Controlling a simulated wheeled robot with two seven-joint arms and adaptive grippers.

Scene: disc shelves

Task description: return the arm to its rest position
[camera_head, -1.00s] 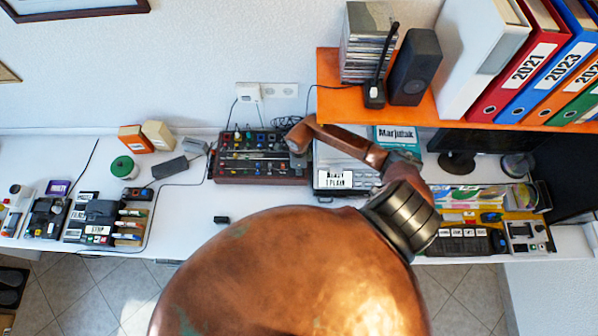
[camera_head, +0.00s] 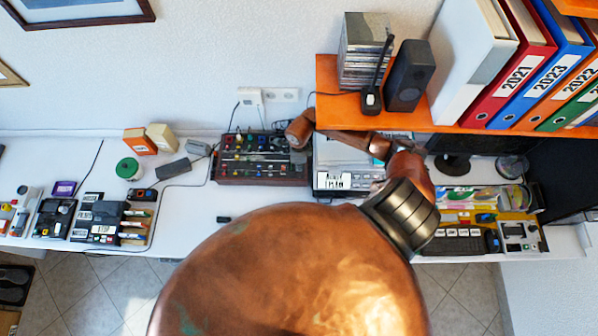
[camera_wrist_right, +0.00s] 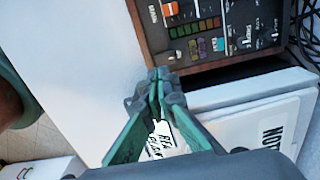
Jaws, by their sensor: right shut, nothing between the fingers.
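My right arm (camera_head: 405,170), copper coloured, rises from the lower right in the head view. It bends left just below the orange shelf's front edge, and its far end is above the mixer and the pale case. In the right wrist view my right gripper (camera_wrist_right: 160,78) has its green-and-grey fingers together, with nothing held. The fingertips appear near the lower edge of the wood-framed mixer (camera_wrist_right: 205,30). A white labelled panel (camera_wrist_right: 250,125) lies behind and to the right of the fingers. My left gripper is in neither view.
The orange shelf (camera_head: 345,108) overhangs the desk close to my arm and holds a speaker (camera_head: 411,75), discs and binders. The mixer (camera_head: 262,172) and pale case (camera_head: 345,165) stand below.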

